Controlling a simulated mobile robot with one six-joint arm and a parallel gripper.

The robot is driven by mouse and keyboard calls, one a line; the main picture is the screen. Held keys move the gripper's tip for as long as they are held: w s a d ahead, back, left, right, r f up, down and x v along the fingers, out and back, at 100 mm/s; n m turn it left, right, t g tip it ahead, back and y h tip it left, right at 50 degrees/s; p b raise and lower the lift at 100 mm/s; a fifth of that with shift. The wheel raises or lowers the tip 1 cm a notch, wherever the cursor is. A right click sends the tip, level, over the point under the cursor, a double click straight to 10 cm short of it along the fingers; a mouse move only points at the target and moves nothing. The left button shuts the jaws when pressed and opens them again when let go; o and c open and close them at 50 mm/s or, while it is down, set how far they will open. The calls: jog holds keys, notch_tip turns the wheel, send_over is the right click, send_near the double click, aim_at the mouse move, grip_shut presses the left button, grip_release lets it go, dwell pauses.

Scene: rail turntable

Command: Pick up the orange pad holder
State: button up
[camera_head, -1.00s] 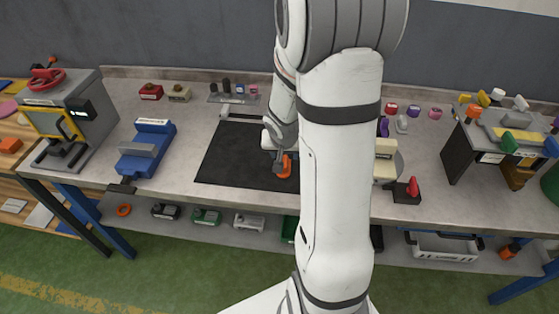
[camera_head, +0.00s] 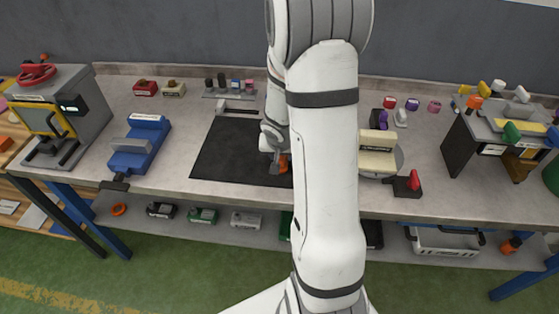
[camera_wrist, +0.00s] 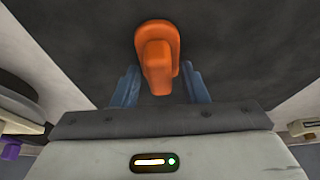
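The orange pad holder (camera_wrist: 158,50) is on the black mat in the wrist view, with its rounded handle pointing toward my gripper. In the head view the orange pad holder (camera_head: 284,163) shows beside my arm, partly hidden by it. My gripper (camera_wrist: 160,82) is open. Its two blue fingers stand apart on either side of the handle's near end, with a visible gap on each side. In the head view my gripper (camera_head: 277,166) is low over the right part of the mat. The black mat (camera_head: 225,155) lies on the bench.
A blue vise-like fixture (camera_head: 140,147) stands left of the mat. A cream block machine (camera_head: 377,152) and a dark base with a red knob (camera_head: 408,184) stand to the right. A grey bar (camera_head: 237,109) lies behind. The mat's left part is clear.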

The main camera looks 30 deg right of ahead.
jog(key=shift+c, duration=1.3)
notch_tip(320, 180, up, 10)
jog(key=p, duration=0.6)
jog(key=o, duration=0.5)
jog(key=c, duration=0.4)
